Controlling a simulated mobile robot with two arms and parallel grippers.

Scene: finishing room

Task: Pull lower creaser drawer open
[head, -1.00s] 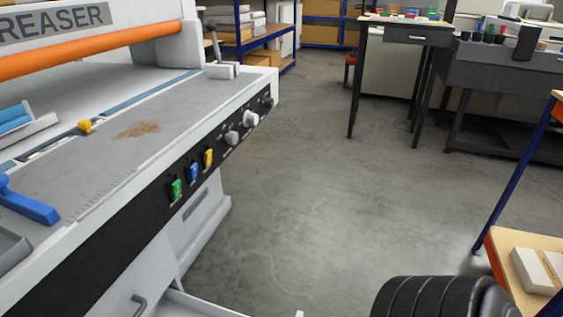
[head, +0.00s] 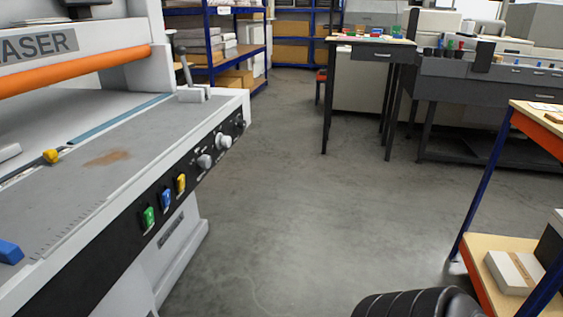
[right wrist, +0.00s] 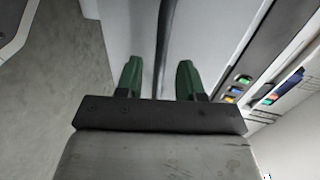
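The creaser (head: 100,165) stands at the left in the head view, with green, blue and yellow switches on its black front strip. Its drawers are below the picture edge there. In the right wrist view, a dark handle bar (right wrist: 166,40) runs along a white panel (right wrist: 140,35) of the creaser; I cannot tell which drawer it belongs to. My right gripper (right wrist: 160,80) has its two green fingertips apart, one on each side of the bar, with gaps showing. My left gripper is in neither current view.
Grey floor (head: 290,220) is clear right of the creaser. A shelf rack (head: 490,250) with an orange edge and boxes stands at the right. A dark desk (head: 375,50) and blue shelving (head: 225,65) stand behind. My black ribbed arm part shows at the bottom.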

